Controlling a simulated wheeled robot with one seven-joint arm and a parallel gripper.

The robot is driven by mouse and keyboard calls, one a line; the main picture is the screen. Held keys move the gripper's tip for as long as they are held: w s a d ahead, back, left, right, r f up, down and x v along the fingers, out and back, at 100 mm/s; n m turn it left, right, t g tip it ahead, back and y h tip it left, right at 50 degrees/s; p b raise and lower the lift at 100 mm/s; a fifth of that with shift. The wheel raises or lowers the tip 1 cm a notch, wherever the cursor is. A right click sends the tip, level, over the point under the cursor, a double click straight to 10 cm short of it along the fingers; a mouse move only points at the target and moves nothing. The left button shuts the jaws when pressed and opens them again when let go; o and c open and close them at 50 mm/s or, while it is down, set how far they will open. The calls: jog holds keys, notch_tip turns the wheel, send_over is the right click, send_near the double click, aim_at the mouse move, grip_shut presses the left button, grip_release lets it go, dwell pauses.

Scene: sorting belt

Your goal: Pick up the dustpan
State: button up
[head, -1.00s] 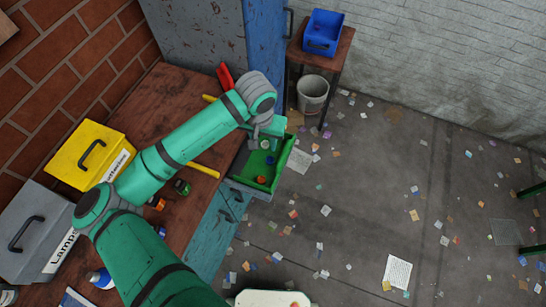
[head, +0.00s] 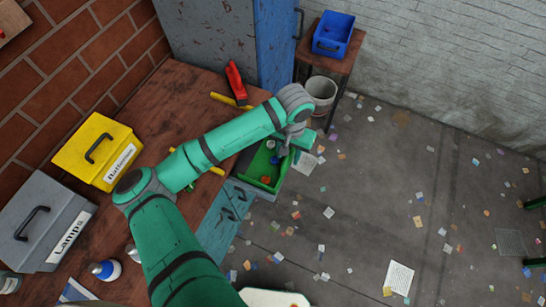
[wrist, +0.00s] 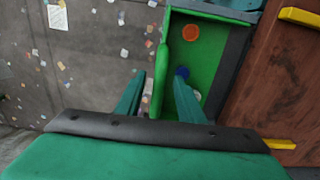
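No dustpan can be made out for certain. A red object (head: 236,82), with its shape unclear, lies at the far end of the wooden bench. My gripper (head: 291,153) is by the right wall of a green open tray (head: 272,180) at the bench's edge. In the wrist view my gripper (wrist: 158,75) is open, its two fingers apart with the tray's green side wall (wrist: 161,65) showing between them. Whether the fingers touch the wall cannot be told. The tray holds a few small round pieces, orange (wrist: 191,33) and blue (wrist: 182,72). My arm hides part of the bench.
A yellow case (head: 98,150) and a grey case (head: 45,225) stand on the bench (head: 150,125). A blue bin (head: 333,33) sits on a small stand with a white bucket (head: 320,92) beside it. Paper scraps litter the open floor at right.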

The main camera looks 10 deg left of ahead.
jog(key=f, duration=0.4)
jog(key=shift+s+f, duration=0.25)
jog(key=shift+s, duration=0.05)
jog(key=shift+c, duration=0.7)
grip_shut()
jog(key=shift+r, duration=0.1)
